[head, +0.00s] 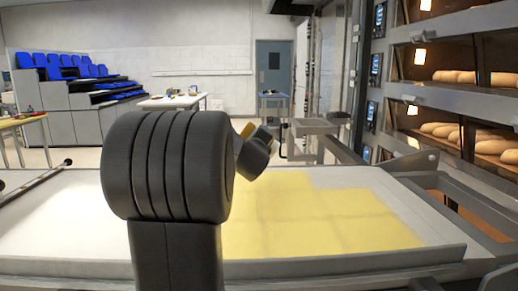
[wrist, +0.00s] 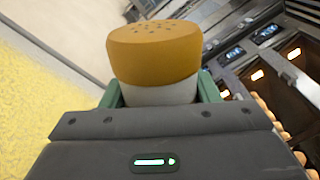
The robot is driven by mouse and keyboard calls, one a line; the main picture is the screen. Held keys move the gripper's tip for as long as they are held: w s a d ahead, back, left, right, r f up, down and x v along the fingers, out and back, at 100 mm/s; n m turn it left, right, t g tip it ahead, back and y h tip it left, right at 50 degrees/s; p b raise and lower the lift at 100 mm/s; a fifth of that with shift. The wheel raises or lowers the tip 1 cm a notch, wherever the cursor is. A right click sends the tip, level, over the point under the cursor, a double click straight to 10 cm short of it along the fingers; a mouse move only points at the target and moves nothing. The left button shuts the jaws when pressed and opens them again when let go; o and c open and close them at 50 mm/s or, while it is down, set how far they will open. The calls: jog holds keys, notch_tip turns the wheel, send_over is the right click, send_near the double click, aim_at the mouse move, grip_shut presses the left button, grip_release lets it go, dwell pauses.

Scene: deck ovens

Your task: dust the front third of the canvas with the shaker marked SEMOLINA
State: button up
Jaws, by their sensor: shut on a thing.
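A shaker (wrist: 153,55) with an orange perforated lid and a white body stands between the green fingers of my gripper (wrist: 160,92), which is shut on it. No marking on it shows in the wrist view. In the head view a small yellow-orange part of the shaker (head: 249,130) shows beyond my dark arm, which hides most of it and the fingers. The canvas (head: 55,215) is a pale sheet in a grey frame. A yellow layer (head: 310,215) in blocky patches covers much of its right part; the middle is hidden behind my arm. The yellow also shows in the wrist view (wrist: 30,90).
Deck ovens (head: 455,100) with loaves inside stand close on the right. A grey frame edge (head: 340,262) runs along the canvas front. A grey cart (head: 315,127) and a white table (head: 172,102) stand behind. Blue seats (head: 75,68) are at the back left.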

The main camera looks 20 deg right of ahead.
jog(key=r+m, duration=0.1)
jog(key=m, duration=0.1)
jog(key=a+r+m+p, duration=0.1)
jog(key=m, duration=0.1)
jog(key=w+a+m+p, duration=0.1)
jog(key=m, duration=0.1)
jog(key=shift+a+r, duration=0.2)
jog(key=shift+r, duration=0.2)
jog(key=m, duration=0.1)
jog(key=a+r+m, duration=0.1)
jog(key=m, duration=0.1)
jog(key=w+a+m+p, duration=0.1)
jog(key=m, duration=0.1)
jog(key=shift+r, duration=0.15)
